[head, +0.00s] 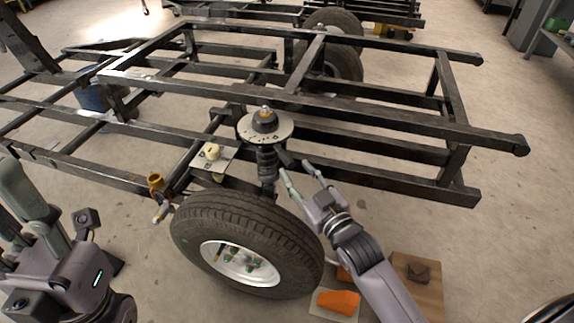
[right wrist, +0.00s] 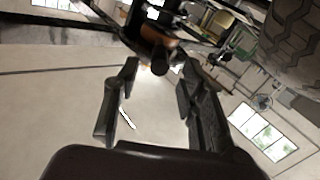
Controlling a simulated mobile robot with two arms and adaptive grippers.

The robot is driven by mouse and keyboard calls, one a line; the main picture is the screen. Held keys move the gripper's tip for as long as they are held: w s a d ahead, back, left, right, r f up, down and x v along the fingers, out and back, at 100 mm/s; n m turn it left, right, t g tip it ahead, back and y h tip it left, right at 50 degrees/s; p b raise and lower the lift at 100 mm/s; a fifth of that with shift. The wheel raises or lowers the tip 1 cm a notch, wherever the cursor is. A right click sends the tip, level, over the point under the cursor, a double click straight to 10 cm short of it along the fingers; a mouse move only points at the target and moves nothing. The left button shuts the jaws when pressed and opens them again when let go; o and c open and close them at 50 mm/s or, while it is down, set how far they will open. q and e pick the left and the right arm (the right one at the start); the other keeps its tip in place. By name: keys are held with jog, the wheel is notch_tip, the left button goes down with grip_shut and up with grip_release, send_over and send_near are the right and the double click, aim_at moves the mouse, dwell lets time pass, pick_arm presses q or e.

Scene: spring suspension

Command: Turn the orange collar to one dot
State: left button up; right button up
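The suspension strut (head: 267,160) stands upright on the frame beside the wheel, under a round pale plate (head: 265,127) with a dark domed top. In the right wrist view an orange-brown band (right wrist: 156,39) shows on a dark part just beyond the fingers; it may be the collar. I cannot make out any dots. In the head view I cannot pick out a collar on the strut. My right gripper (head: 296,169) is open and empty, its fingers pointing at the strut from the right. It also shows in the right wrist view (right wrist: 159,75).
The black trailer frame (head: 400,108) surrounds the strut. A tyred wheel (head: 205,215) stands in front of it. An orange-yellow fitting (head: 156,181) and a plate with a cream knob (head: 212,151) sit to the left.

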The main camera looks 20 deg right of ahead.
aim_at(292, 166)
jog(key=w+b, duration=0.1)
jog(key=w, duration=0.1)
jog(key=w+a, duration=0.1)
jog(key=w, duration=0.2)
jog(key=shift+w+a+b, duration=0.1)
jog(key=shift+w+b, duration=0.25)
jog(key=shift+c, duration=0.2)
grip_shut()
dwell(0.4)
